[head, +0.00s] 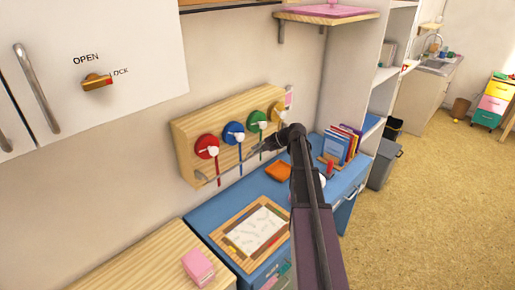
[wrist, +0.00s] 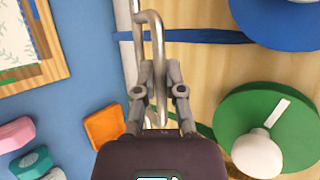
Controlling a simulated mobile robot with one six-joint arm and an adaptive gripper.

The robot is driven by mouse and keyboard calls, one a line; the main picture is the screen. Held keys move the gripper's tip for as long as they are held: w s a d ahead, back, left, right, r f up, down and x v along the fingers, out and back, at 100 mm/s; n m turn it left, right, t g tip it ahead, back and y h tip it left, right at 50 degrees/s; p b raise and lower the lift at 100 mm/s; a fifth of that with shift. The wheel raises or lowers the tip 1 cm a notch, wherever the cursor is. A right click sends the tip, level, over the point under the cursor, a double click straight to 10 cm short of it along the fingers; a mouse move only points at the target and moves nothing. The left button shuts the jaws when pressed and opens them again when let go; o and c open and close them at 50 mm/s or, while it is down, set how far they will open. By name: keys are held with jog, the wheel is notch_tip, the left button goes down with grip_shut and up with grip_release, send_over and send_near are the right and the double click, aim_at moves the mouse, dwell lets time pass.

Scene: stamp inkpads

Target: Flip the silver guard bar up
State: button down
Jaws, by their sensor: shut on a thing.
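The silver guard bar (head: 226,172) is a thin metal rod running across the lower front of a wooden board (head: 188,146). The board carries red (head: 206,147), blue (head: 233,133) and green (head: 256,120) discs with white knobs, and a yellow one partly hidden by my arm. In the wrist view, the bar (wrist: 153,27) is bent and passes between the fingers of my gripper (wrist: 158,70), which is shut on it. In the head view, my gripper (head: 265,147) is small and dark against the board's lower right, so its fingers are hard to make out.
Below is a blue desk (head: 206,222) with a framed paper (head: 256,230), an orange pad (head: 278,171) and standing books (head: 338,147). A pink block (head: 198,267) sits on a wooden top at the front left. A white cabinet (head: 130,40) hangs at the upper left.

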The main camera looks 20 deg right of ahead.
jog(key=c, duration=0.7)
grip_release()
jog(key=shift+f+t+b, duration=0.3)
jog(key=shift+b, duration=0.35)
jog(key=s+d+f+n+t+y+b, duration=0.25)
jog(key=s+d+t+y+b, duration=0.2)
jog(key=s+d+b, duration=0.65)
jog(key=s+a+f+n+g+h+p, duration=0.1)
jog(key=s+a+f+n+g+h, duration=0.1)
jog(key=a, duration=0.8)
jog(key=s+a+f+n+g+h+p, duration=0.2)
jog(key=s+a+f+g+h, duration=0.1)
jog(key=a, duration=0.7)
jog(key=s+a+f+n+g+h+p, duration=0.2)
jog(key=a+g, duration=0.4)
jog(key=a, duration=0.5)
jog(key=shift+s+f+n, duration=0.25)
jog(key=shift+f, duration=0.45)
jog(key=shift+s+f+n, duration=0.2)
jog(key=shift+f, duration=0.45)
